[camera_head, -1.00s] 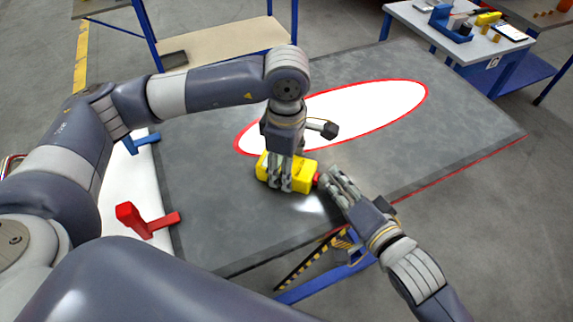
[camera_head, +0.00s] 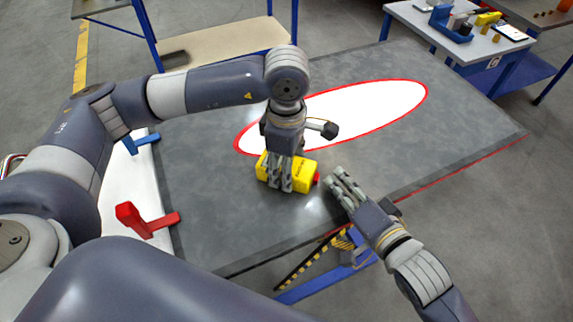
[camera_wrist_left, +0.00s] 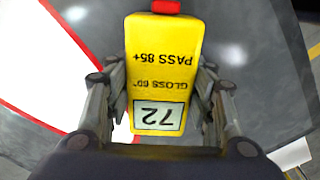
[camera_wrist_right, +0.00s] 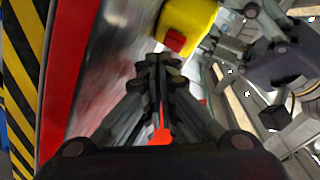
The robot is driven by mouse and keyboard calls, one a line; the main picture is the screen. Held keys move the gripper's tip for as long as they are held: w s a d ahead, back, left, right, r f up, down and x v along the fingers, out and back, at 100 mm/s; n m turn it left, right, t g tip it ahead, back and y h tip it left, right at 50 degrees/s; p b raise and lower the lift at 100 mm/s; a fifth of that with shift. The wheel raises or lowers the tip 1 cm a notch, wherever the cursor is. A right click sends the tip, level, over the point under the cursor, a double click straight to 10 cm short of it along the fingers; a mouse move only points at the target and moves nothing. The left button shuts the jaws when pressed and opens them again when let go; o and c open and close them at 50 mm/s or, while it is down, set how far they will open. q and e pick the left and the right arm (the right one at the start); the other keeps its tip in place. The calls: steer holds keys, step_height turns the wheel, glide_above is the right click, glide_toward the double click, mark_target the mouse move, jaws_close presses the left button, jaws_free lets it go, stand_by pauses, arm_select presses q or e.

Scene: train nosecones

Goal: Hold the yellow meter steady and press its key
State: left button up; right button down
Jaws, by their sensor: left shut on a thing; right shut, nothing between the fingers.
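The yellow meter (camera_head: 303,172) lies on the dark grey panel (camera_head: 222,215). My left gripper (camera_head: 280,186) is shut on the meter from above, one finger on each side. In the left wrist view the meter (camera_wrist_left: 162,80) shows upside-down text, "GLOSS 60°" and "PASS 85+", and a display reading 72 (camera_wrist_left: 158,116). Its red key (camera_head: 316,178) is on the end facing my right gripper; it also shows in the left wrist view (camera_wrist_left: 166,7) and right wrist view (camera_wrist_right: 175,41). My right gripper (camera_head: 334,176) is shut and empty, a small gap to the right of the key.
A white oval outlined in red (camera_head: 370,105) marks the panel behind the meter. A red clamp (camera_head: 145,220) and a blue clamp (camera_head: 141,142) sit at the panel's left edge. A side table (camera_head: 470,45) with tools stands at the back right.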

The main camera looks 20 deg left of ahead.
arm_select(q)
steer(key=shift+s+f, duration=0.1)
steer(key=shift+f, duration=0.05)
arm_select(e)
steer(key=shift+d, duration=3.05)
arm_select(q)
steer(key=o, duration=1.4)
step_height(320, 180, up, 12)
steer(key=shift+r, duration=0.1)
